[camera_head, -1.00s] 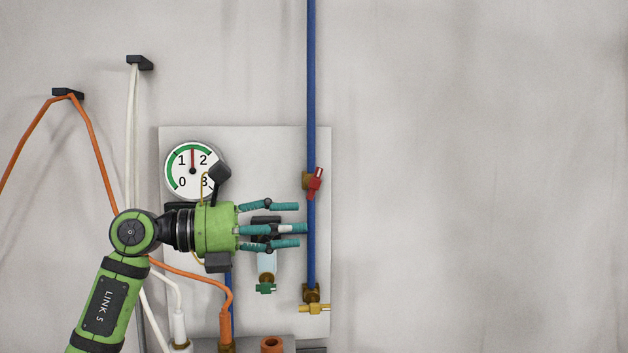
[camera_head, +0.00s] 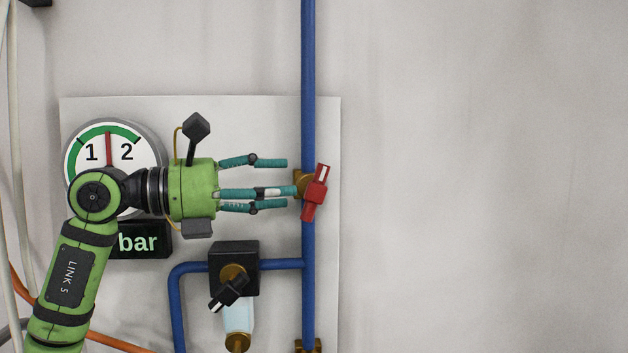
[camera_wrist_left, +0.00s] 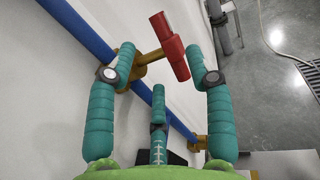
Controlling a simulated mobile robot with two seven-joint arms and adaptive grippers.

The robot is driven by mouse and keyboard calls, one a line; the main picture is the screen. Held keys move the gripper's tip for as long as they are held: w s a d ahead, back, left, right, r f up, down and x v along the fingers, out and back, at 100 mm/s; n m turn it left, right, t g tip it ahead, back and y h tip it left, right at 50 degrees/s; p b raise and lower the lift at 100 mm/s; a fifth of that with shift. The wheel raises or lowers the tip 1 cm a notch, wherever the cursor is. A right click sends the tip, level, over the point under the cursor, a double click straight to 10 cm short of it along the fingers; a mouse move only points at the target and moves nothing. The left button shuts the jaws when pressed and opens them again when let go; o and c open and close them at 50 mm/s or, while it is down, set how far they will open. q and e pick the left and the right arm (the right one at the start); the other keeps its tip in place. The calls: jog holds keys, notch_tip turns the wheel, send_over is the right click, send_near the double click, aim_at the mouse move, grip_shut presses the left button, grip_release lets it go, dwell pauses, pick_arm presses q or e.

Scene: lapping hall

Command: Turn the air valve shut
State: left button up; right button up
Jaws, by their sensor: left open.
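The air valve has a red handle (camera_head: 315,190) with a white stripe on a brass body (camera_head: 300,183), set on the vertical blue pipe (camera_head: 308,90). The handle lies roughly along the pipe, its top tilted a little to the right. In the left wrist view the red handle (camera_wrist_left: 169,45) stands out on a brass stem between and beyond the fingertips. My left gripper (camera_head: 284,184) is open and level with the valve, just to its left, with teal fingers pointing at it. No finger visibly grips the handle. My right gripper is not in view.
A round gauge (camera_head: 134,145) and a "bar" display (camera_head: 142,240) are partly behind my left arm. Below the gripper is a black regulator block (camera_head: 246,256) with a black handle (camera_head: 229,292). Pale cables hang at far left. The wall right of the pipe is clear.

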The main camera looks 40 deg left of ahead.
aim_at(317, 204)
pick_arm(q)
jog(key=p+x, duration=0.3)
jog(key=x, duration=0.3)
jog(key=shift+s+d+r, duration=0.15)
jog(key=shift+d+r, duration=0.05)
jog(key=shift+w+d+f, duration=0.1)
jog(key=shift+w+d, duration=0.05)
jog(key=shift+w, duration=0.1)
jog(key=shift+s, duration=0.1)
grip_shut()
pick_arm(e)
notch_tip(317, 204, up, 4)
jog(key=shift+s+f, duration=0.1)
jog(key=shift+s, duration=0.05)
